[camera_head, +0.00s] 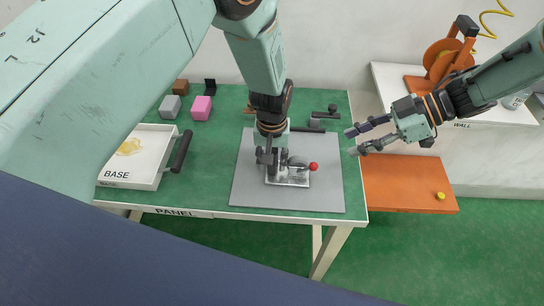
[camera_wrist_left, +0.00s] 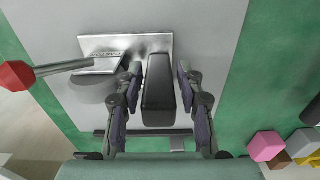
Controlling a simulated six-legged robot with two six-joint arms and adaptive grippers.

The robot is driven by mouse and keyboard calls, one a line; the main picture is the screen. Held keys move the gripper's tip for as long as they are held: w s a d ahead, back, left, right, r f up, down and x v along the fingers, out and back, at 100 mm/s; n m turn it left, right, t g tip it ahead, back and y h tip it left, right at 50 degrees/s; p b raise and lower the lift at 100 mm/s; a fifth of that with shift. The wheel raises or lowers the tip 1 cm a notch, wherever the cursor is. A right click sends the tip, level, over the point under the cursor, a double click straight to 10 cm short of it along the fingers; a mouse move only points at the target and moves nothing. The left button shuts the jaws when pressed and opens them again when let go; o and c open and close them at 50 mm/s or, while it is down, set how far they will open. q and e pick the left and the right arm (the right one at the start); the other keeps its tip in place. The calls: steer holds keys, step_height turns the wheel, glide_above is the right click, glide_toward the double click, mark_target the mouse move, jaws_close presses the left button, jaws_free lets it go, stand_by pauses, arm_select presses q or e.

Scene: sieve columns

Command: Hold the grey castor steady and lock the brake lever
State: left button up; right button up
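The castor (camera_head: 297,162) stands on the grey mat, with a silver base plate (camera_head: 288,178) and a lever ending in a red knob (camera_head: 313,166). In the left wrist view the plate (camera_wrist_left: 120,43), the grey wheel (camera_wrist_left: 92,88), the lever rod (camera_wrist_left: 62,68) and the red knob (camera_wrist_left: 16,75) show. My left gripper (camera_head: 270,158) is down at the castor's left side. Its fingers stand on both sides of a dark block (camera_wrist_left: 159,90) beside the plate, with narrow gaps apparent. My right gripper (camera_head: 354,141) is open and empty, right of the mat.
The grey mat (camera_head: 250,190) lies on the green table (camera_head: 220,180). A white tray (camera_head: 143,180) with a black handle is at left. Pink (camera_head: 201,108) and grey (camera_head: 170,106) blocks sit behind it. Dark parts (camera_head: 315,123) lie behind the mat. An orange shelf (camera_head: 400,185) is at right.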

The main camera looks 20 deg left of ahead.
arm_select(q)
jaws_close()
stand_by(1.3)
